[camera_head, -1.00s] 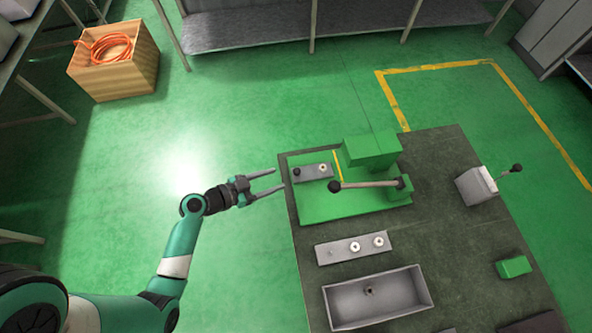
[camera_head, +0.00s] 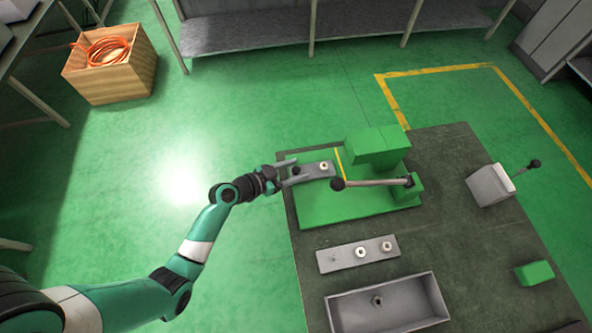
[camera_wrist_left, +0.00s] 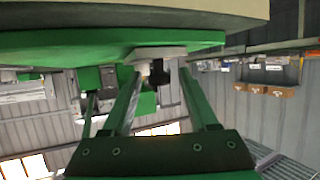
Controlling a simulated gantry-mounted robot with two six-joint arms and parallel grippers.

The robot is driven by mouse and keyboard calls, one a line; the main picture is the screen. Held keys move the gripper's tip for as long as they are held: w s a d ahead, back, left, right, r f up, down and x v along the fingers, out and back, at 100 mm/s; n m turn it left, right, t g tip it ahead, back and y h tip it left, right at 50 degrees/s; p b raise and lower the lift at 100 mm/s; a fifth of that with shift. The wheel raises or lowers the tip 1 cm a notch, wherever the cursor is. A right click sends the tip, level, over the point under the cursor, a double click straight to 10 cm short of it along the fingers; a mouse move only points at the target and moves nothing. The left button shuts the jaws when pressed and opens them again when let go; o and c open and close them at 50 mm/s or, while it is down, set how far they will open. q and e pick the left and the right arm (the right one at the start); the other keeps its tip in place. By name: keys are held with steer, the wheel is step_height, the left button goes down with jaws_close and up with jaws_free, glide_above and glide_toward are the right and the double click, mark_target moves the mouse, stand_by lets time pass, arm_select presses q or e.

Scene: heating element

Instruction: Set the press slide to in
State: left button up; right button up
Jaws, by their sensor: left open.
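The green press (camera_head: 376,148) stands on the dark table, with a lever and a black ball knob (camera_head: 338,184) reaching left. The press slide (camera_head: 318,171) is a small grey plate on the press's green base, left of the press head and a yellow line. A round pale piece (camera_head: 323,166) sits on it. My left gripper (camera_head: 291,172) is open at the slide's left end, its fingers partly covering the slide's dark knob. In the left wrist view, turned over, a black knob (camera_wrist_left: 161,75) shows between the open fingers (camera_wrist_left: 160,88); contact cannot be told. My right gripper is out of view.
A grey plate with round pieces (camera_head: 358,253) and a grey open bin (camera_head: 388,304) lie in front of the press. A grey box with a lever (camera_head: 490,186) and a green block (camera_head: 534,273) stand to the right.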

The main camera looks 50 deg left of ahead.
arm_select(q)
steer(key=shift+w+f, duration=0.15)
steer(key=shift+w, duration=0.2)
jaws_close()
stand_by(1.2)
